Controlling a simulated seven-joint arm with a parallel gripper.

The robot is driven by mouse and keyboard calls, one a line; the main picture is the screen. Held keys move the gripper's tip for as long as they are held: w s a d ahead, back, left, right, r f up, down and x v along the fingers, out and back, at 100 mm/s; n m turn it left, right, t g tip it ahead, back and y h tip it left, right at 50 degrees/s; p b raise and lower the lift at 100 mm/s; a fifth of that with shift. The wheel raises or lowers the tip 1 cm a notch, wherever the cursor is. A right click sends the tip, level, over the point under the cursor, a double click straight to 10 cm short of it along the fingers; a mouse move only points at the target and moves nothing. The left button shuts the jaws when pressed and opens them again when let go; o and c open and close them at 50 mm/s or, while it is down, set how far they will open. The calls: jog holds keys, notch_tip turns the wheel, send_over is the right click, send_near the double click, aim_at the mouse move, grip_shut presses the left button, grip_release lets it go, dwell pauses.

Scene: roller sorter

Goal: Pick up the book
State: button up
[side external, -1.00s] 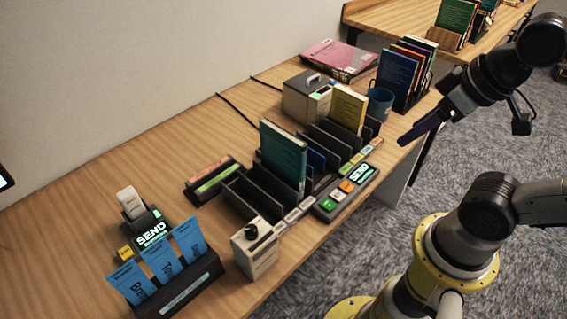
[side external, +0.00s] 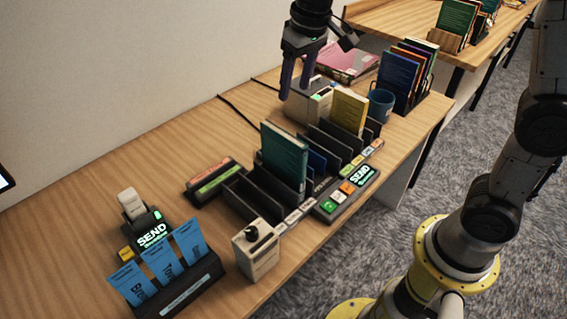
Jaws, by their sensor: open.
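Several books are in view, and I cannot tell which one the task means. A teal book (side external: 284,155) stands upright in the black slotted sorter (side external: 243,197). A yellow book (side external: 349,110) stands farther back in the same sorter. A low blue book (side external: 312,158) sits between them. A blue book (side external: 397,78) stands in a row of books at the back right. A pink book (side external: 347,60) lies flat near the wall. My gripper (side external: 293,92) points down, open and empty, above the desk near the grey box, behind the teal book and left of the yellow one.
A grey box (side external: 308,103) with a handle stands beneath my gripper. A blue mug (side external: 381,104) stands beside the yellow book. A button panel (side external: 346,193) lies before the sorter. A knob box (side external: 256,250) and a holder of blue packets (side external: 178,286) stand in front.

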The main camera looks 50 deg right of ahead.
aim_at(282, 144)
jog(key=shift+g, duration=0.4)
jog(key=f, duration=0.4)
jog(key=w+f, duration=0.1)
jog(key=f, duration=0.2)
jog(key=a+f, duration=0.1)
jog(key=f, duration=0.3)
jog(key=shift+w+f, duration=0.35)
jog(key=shift+w, duration=0.05)
jog(key=shift+w+a+f, duration=0.1)
jog(key=shift+w+f, duration=0.05)
jog(key=shift+f, duration=1.25)
jog(key=shift+w+a+f, duration=0.1)
jog(key=shift+w+f, duration=0.05)
jog(key=shift+f, duration=1.25)
grip_shut()
jog(key=shift+r, duration=0.1)
